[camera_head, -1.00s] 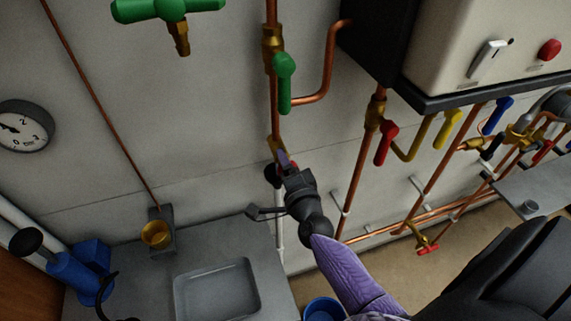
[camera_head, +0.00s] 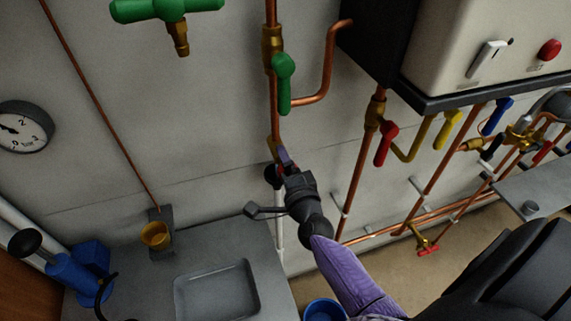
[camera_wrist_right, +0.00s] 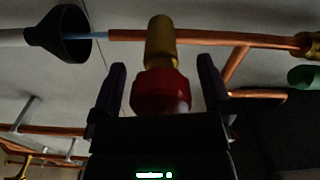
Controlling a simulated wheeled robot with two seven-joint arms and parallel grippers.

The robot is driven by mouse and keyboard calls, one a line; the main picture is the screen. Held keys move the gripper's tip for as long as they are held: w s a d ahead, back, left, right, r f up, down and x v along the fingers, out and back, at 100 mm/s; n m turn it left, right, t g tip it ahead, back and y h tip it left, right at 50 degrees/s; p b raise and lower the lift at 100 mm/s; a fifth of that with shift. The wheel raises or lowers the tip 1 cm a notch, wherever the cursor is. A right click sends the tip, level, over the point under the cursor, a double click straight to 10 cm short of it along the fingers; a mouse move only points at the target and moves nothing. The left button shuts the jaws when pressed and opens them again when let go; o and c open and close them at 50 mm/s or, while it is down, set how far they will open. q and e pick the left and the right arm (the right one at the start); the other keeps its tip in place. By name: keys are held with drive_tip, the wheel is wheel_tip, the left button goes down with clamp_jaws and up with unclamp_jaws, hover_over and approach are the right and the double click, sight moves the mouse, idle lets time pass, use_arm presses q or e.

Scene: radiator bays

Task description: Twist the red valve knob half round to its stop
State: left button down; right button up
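The red valve knob (camera_wrist_right: 161,92) sits on a brass valve body (camera_wrist_right: 160,42) on a copper pipe in the right wrist view. In the head view the knob is mostly hidden behind my right gripper (camera_head: 284,160). My right gripper's two dark fingers stand on either side of the knob in the wrist view, with a visible gap at each side, so it is open around the knob and does not visibly grip it. My left gripper is in neither view.
A black funnel (camera_wrist_right: 60,34) is beside the valve. A green lever (camera_head: 284,82) is above it, and a red lever (camera_head: 386,144) to the right. A grey tray (camera_head: 217,291) lies on the bench below. A blue bucket (camera_head: 324,310) stands at the bottom.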

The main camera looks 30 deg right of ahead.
drive_tip(key=shift+s, duration=0.1)
drive_tip(key=v, duration=0.9)
drive_tip(key=shift+s+a, duration=0.15)
drive_tip(key=shift+s, duration=0.2)
